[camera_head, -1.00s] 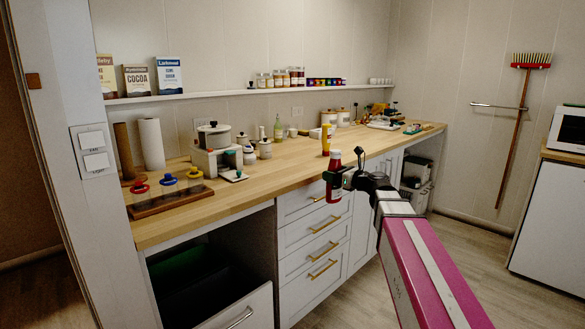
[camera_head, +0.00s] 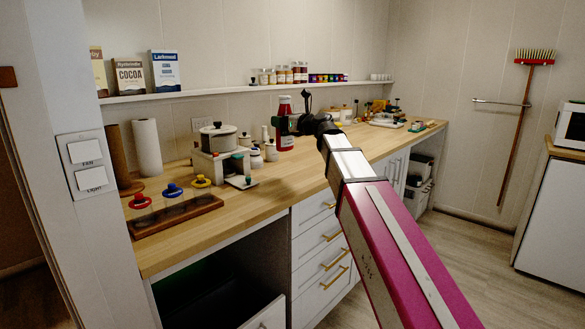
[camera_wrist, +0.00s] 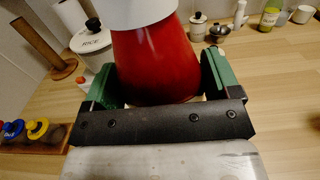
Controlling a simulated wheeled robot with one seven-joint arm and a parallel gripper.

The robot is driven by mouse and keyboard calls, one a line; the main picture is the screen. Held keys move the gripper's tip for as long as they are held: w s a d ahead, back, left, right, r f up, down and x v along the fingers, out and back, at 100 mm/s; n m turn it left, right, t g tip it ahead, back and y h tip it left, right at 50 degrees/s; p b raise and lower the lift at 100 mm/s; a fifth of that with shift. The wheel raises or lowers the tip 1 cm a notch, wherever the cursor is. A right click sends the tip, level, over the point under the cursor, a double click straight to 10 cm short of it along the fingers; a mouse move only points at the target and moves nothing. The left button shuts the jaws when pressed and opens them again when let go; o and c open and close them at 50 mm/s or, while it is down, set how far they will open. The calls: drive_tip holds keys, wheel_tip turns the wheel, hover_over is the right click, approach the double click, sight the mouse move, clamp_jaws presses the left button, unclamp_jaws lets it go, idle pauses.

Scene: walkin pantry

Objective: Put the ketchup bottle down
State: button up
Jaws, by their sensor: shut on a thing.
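The red ketchup bottle (camera_head: 286,140) with a white cap is upright over the wooden counter (camera_head: 262,195) in the head view. My gripper (camera_head: 286,124) is shut around the bottle's body. In the wrist view the red bottle (camera_wrist: 155,62) sits between the green finger pads of my gripper (camera_wrist: 160,82), with its white cap toward the camera. The bottle's base is hidden in the wrist view, and I cannot tell whether it touches the counter.
A white pot stand (camera_head: 222,163) and canisters stand left of the bottle. The counter's front middle is clear. A wall shelf (camera_head: 215,92) holds boxes and jars. Several items stand at the far right end.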

drive_tip(key=w+d+f, duration=0.6)
drive_tip(key=w+f, duration=0.3)
drive_tip(key=f, duration=0.2)
drive_tip(key=shift+w+d, duration=0.2)
drive_tip(key=shift+w, duration=0.2)
drive_tip(key=o, duration=1.2)
drive_tip(key=shift+f, duration=0.1)
drive_tip(key=v, duration=1.2)
